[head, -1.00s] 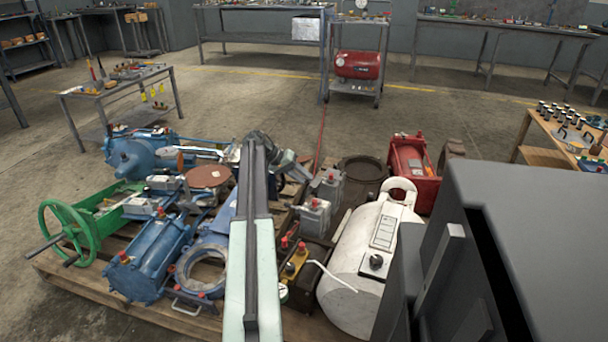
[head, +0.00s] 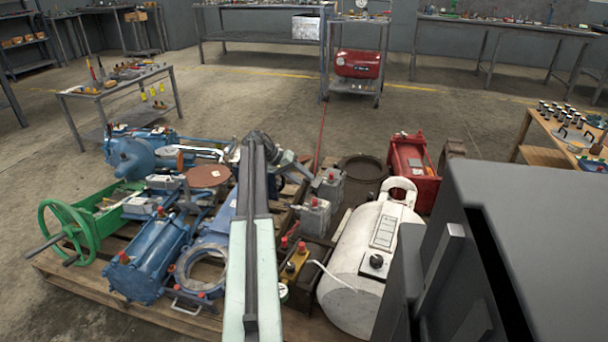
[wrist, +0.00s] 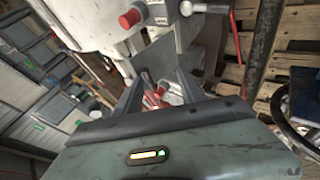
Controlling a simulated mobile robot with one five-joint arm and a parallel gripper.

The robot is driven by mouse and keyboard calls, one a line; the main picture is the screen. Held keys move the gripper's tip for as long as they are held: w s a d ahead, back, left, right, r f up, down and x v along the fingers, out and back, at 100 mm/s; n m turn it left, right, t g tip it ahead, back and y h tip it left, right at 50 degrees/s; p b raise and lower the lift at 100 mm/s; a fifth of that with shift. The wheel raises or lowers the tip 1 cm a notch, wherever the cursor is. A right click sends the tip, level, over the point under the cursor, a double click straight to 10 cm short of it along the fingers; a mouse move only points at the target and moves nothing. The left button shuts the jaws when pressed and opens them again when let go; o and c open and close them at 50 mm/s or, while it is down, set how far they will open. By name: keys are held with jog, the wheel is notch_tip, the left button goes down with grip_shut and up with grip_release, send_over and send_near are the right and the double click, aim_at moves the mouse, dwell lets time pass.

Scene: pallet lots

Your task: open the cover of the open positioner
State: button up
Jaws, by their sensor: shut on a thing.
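In the wrist view, my gripper (wrist: 158,92) reaches to a grey plate (wrist: 165,60), which looks like the positioner's cover, and its fingers are closed on it. Small red and white parts (wrist: 153,98) show between the fingers. In the head view, my arm extends over the pallet and hides much of the spot where the gripper works. Two grey boxes with red caps (head: 314,214) (head: 328,188) stand right of the arm; I cannot tell which is the open positioner.
The wooden pallet (head: 190,322) is crowded. Blue actuators (head: 150,258), a green handwheel (head: 62,232), a white tank (head: 365,265) and a red unit (head: 412,165) stand close around the arm. Clear floor lies beyond, towards the benches.

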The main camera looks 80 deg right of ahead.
jog(key=shift+w+f, duration=0.2)
jog(key=shift+f, duration=0.15)
jog(key=w+a+r+p, duration=0.1)
jog(key=w+r+p, duration=0.1)
jog(key=w, duration=0.6)
jog(key=shift+r+p, duration=0.35)
jog(key=shift+p, duration=0.05)
jog(key=shift+w+a, duration=0.1)
dwell(0.4)
